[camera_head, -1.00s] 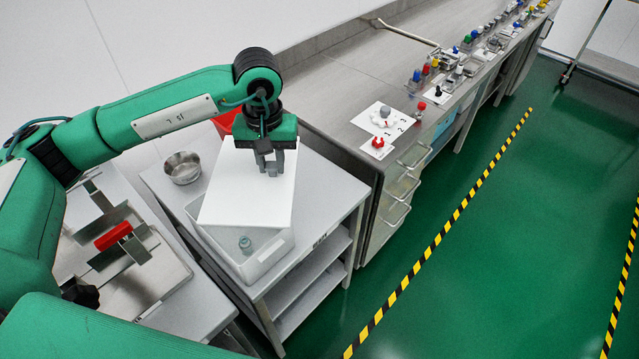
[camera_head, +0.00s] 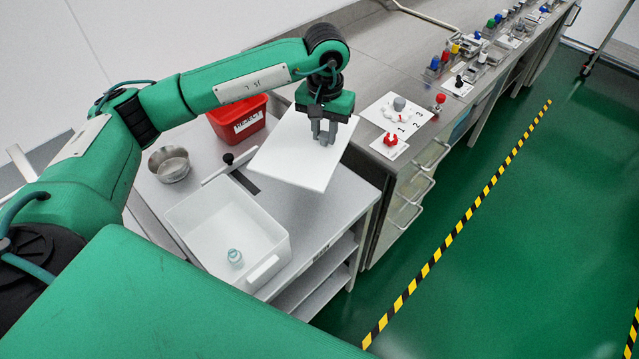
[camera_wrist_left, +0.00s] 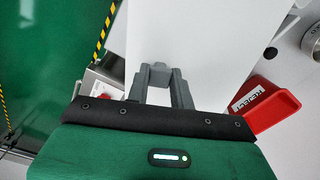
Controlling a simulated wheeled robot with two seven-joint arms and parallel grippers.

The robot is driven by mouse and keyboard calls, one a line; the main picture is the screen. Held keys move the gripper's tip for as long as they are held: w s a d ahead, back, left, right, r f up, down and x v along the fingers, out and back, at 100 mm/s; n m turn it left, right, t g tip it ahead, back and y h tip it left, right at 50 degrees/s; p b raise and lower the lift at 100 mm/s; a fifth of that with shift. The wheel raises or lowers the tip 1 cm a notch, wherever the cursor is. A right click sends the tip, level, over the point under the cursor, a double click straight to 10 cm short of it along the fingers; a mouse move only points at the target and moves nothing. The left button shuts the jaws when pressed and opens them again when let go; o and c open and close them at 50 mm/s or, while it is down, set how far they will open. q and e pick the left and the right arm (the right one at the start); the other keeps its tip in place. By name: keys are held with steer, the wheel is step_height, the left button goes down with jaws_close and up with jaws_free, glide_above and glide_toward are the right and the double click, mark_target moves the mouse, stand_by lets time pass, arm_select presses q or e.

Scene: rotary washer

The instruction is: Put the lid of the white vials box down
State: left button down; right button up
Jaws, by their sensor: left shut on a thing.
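The lid (camera_head: 296,158) is a flat white panel held by my left gripper (camera_head: 324,136), to the right of and behind the box in the head view. My left gripper is shut on the lid near its right part. The lid also fills the upper middle of the left wrist view (camera_wrist_left: 190,40), with the gripper fingers (camera_wrist_left: 158,80) on it. Whether the lid touches the table top is hard to tell. The white vials box (camera_head: 190,217) stands open on the table, with one small vial (camera_head: 234,257) inside. My right gripper is not in view.
A red bin labelled REJECT (camera_head: 238,120) stands behind the lid, and a metal bowl (camera_head: 169,163) stands left of it. A dark-knobbed handle (camera_head: 228,159) lies between box and lid. A bench with valves (camera_head: 390,139) is at the right.

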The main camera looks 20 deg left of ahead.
arm_select(q)
step_height(320, 180, down, 16)
steer(key=p, duration=0.4)
steer(key=shift+f, duration=0.55)
steer(key=shift+f, duration=0.2)
steer(key=c, duration=1.2)
jaws_free()
steer(key=shift+r, duration=0.1)
